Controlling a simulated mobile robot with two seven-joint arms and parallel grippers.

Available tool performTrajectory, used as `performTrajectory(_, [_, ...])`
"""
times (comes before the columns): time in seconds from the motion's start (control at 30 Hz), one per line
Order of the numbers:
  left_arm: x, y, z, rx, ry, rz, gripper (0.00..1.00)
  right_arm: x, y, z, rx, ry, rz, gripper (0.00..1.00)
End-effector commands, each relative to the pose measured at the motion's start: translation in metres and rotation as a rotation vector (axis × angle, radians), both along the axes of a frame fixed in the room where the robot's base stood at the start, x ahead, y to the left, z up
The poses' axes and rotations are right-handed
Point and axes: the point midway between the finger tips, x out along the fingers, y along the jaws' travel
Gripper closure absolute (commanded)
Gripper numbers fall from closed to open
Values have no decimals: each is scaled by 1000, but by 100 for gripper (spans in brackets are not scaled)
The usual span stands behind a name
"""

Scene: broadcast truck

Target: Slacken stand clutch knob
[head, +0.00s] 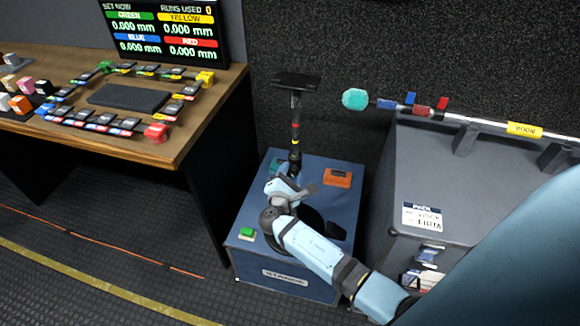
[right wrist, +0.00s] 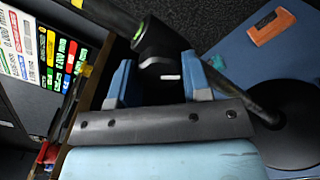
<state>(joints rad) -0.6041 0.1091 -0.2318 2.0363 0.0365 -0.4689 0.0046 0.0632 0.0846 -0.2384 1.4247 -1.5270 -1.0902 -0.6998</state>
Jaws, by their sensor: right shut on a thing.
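The stand (head: 296,115) is a dark upright pole with a flat black plate on top and a red band, rising from a blue case (head: 255,205). My right gripper (head: 290,187) reaches the lower pole and covers part of it. In the right wrist view its two blue fingers (right wrist: 160,78) stand either side of the black clutch knob (right wrist: 158,45) on the pole. The knob shows a green spot and a short white mark. The gripper is shut on the knob; the exact contact is partly hidden. My left gripper is in neither view.
An orange block (head: 338,178) and a green button (head: 247,233) sit on the blue case. A boom pole (head: 482,123) lies over the grey case (head: 410,165) at right. A wooden desk (head: 190,120) with a screen (head: 165,30) stands at left.

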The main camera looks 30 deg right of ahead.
Motion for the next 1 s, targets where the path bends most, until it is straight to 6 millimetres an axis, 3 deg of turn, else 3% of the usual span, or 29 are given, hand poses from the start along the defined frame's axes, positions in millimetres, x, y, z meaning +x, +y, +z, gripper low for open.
performTrajectory(0.03, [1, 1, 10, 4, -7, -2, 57, 1, -1, 6, -29, 31, -1, 80])
performTrajectory(0.2, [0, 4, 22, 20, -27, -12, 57, 1, -2, 6, -120, 137, -1, 80])
performTrajectory(0.6, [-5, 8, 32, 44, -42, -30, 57, 0, -1, 2, -253, 293, -1, 80])
performTrajectory(1.0, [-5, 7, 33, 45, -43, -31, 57, 0, -1, 1, -279, 323, -1, 80])
